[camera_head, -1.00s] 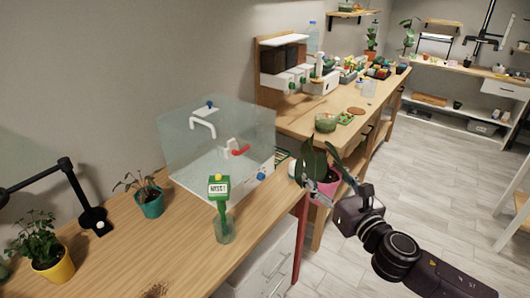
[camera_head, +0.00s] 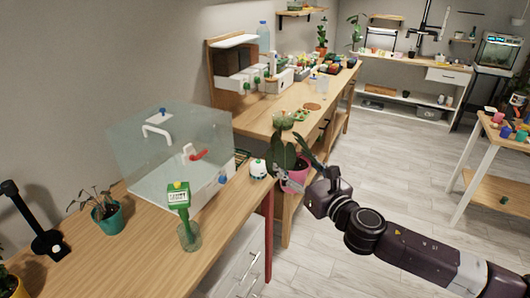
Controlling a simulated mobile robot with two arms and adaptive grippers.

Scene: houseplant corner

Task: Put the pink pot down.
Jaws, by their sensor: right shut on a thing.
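The pink pot (camera_head: 298,176) with a broad-leaved dark green plant is near the middle of the view. My right gripper (camera_head: 291,187) is shut on the pink pot, reaching in from the right. The pot appears upright, beside the right edge of the near wooden table (camera_head: 215,228). I cannot tell how high it is or whether anything supports it. My left gripper is not in view.
A cluttered bench (camera_head: 268,117) stands behind.

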